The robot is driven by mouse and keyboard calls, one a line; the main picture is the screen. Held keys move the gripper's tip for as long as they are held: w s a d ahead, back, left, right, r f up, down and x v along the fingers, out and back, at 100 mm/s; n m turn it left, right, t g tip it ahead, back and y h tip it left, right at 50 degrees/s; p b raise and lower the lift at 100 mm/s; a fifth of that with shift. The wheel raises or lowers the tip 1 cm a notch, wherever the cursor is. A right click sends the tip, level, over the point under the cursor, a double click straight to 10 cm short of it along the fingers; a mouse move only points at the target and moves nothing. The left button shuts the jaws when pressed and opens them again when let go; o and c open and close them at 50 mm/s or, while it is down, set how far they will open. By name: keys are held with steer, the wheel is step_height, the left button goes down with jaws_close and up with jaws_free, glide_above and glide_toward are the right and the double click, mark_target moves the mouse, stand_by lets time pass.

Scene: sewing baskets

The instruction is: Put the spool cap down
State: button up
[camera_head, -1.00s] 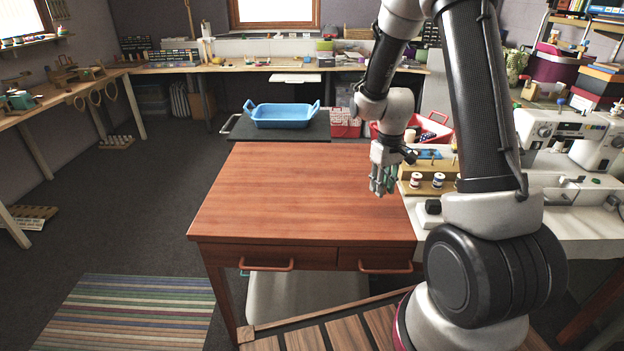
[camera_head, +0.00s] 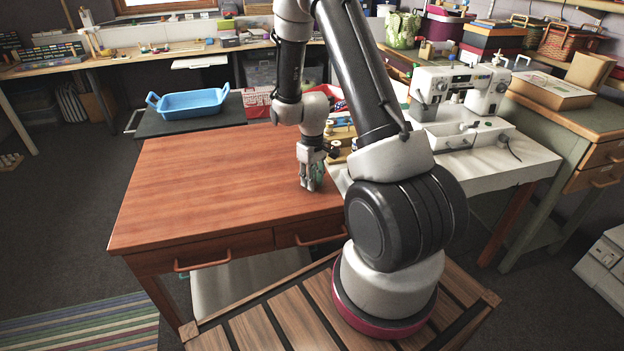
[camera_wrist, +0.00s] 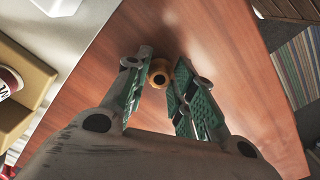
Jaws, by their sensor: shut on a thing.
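The spool cap (camera_wrist: 158,73) is a small round orange-brown piece with a dark hole in its middle. It sits between the fingertips of my gripper (camera_wrist: 164,84), which is shut on it. In the head view my gripper (camera_head: 312,186) points down over the right part of the red-brown wooden table (camera_head: 200,195). The cap is hidden there by the fingers. The table top shows behind the cap in the wrist view, and I cannot tell whether the cap touches it.
A wooden spool stand (camera_wrist: 37,82) with a spool (camera_wrist: 9,80) is at the left of the wrist view. A white sewing machine (camera_head: 455,90) stands to the right. A blue tray (camera_head: 192,104) lies behind the table. The table's left and middle are clear.

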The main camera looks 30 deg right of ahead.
steer(key=o, duration=0.7)
steer(key=s+a+r+t, duration=0.1)
steer(key=s+r, duration=0.2)
steer(key=r, duration=0.9)
steer(key=s+a+r, duration=0.1)
steer(key=s+r, duration=0.1)
steer(key=r, duration=1)
steer(key=s+a+r+m+t, duration=0.1)
steer(key=s+r, duration=0.4)
steer(key=s, duration=0.4)
steer(key=s+a+r+m+t, duration=0.1)
steer(key=s+a+r+t, duration=0.1)
steer(key=s+r, duration=0.4)
steer(key=s, duration=0.3)
steer(key=shift+s+a+m, duration=0.3)
steer(key=shift+m, duration=0.1)
